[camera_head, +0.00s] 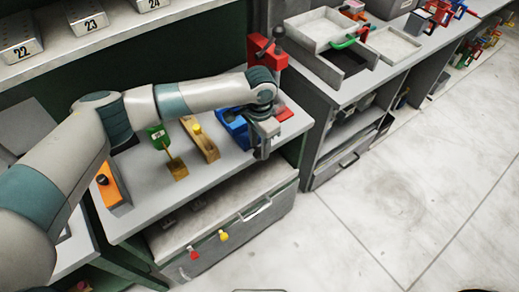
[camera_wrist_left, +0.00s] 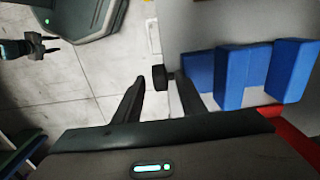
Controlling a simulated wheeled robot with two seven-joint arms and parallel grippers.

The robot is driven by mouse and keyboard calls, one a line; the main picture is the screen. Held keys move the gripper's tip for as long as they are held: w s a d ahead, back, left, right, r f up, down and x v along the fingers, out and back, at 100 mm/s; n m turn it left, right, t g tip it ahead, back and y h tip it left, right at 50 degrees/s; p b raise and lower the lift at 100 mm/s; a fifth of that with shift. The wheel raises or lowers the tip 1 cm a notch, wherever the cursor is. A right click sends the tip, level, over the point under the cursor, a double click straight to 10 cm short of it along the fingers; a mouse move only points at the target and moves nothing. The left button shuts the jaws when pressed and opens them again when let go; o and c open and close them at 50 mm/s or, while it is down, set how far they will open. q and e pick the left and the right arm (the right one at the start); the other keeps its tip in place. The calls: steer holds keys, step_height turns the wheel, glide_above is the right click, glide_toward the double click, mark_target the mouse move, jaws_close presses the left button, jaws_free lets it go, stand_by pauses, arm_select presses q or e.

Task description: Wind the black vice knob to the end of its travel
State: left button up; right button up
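The blue vice (camera_head: 232,125) sits near the front right corner of the grey bench and shows as blue blocks in the left wrist view (camera_wrist_left: 232,77). Its black knob (camera_wrist_left: 161,76) sticks out past the bench edge. My left gripper (camera_head: 262,155) hangs over that edge, beside the vice. In the left wrist view its two fingers (camera_wrist_left: 161,86) are apart, with the knob between their tips; contact is not visible. In the head view the gripper hides the knob. My right gripper (camera_wrist_left: 50,43) shows small at the upper left of the wrist view, fingers apart and empty.
A red vice-like stand (camera_head: 266,52) is behind my left wrist. A wooden block with a yellow knob (camera_head: 203,140), a green tag on a wooden base (camera_head: 178,168) and an orange box (camera_head: 112,185) stand along the bench. The floor (camera_head: 400,190) in front is clear.

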arm_select(q)
steer(key=shift+f, duration=0.15)
arm_select(e)
steer(key=shift+a+f, duration=0.2)
steer(key=shift+a, duration=0.25)
arm_select(q)
jaws_close()
arm_select(e)
steer(key=shift+d, duration=0.15)
steer(key=shift+d+r, duration=0.1)
steer(key=shift+d, duration=0.05)
